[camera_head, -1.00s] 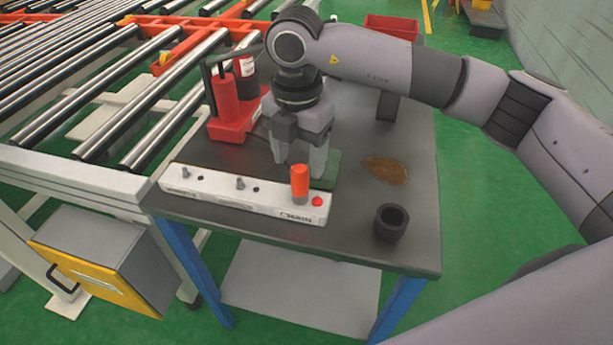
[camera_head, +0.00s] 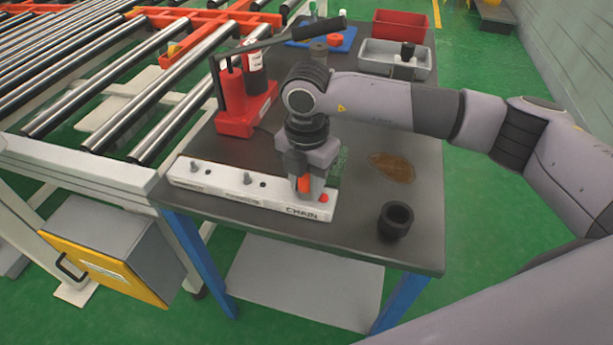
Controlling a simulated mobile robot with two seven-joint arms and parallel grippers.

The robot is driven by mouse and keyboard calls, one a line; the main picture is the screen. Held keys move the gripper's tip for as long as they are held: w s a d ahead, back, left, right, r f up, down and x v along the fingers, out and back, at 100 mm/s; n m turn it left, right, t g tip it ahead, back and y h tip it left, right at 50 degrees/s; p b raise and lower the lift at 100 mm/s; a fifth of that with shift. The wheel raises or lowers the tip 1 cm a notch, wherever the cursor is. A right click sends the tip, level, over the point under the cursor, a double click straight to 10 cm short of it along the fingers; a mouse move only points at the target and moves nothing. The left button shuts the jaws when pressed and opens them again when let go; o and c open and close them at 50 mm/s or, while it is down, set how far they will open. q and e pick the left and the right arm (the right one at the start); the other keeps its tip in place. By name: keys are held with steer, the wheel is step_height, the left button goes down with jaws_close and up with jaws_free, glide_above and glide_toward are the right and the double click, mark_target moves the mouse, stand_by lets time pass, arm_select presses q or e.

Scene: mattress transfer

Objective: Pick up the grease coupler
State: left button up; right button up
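An orange cylinder (camera_head: 304,184), which looks like the grease coupler, stands at the right end of a white block (camera_head: 222,184) marked CHAIN. My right gripper (camera_head: 304,190) points down over that end, with its fingers around the cylinder. Only a strip of orange shows between the fingers, and the top is hidden under the gripper. I cannot tell whether the fingers press on it. My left gripper is not in view.
Small studs and a red knob (camera_head: 324,198) sit on the block. A red hand pump (camera_head: 236,110) with a long lever stands behind it. A black cup (camera_head: 395,220) and a brown patch (camera_head: 392,167) lie right. Grey and red bins (camera_head: 400,24) are at the back.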

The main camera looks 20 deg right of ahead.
jaws_close()
steer(key=shift+r, duration=0.15)
step_height(320, 180, up, 20)
steer(key=shift+b, duration=0.3)
step_height(320, 180, up, 7)
steer(key=p, duration=0.5)
steer(key=shift+r+p, duration=0.15)
steer(key=shift+p, duration=0.2)
stand_by(0.7)
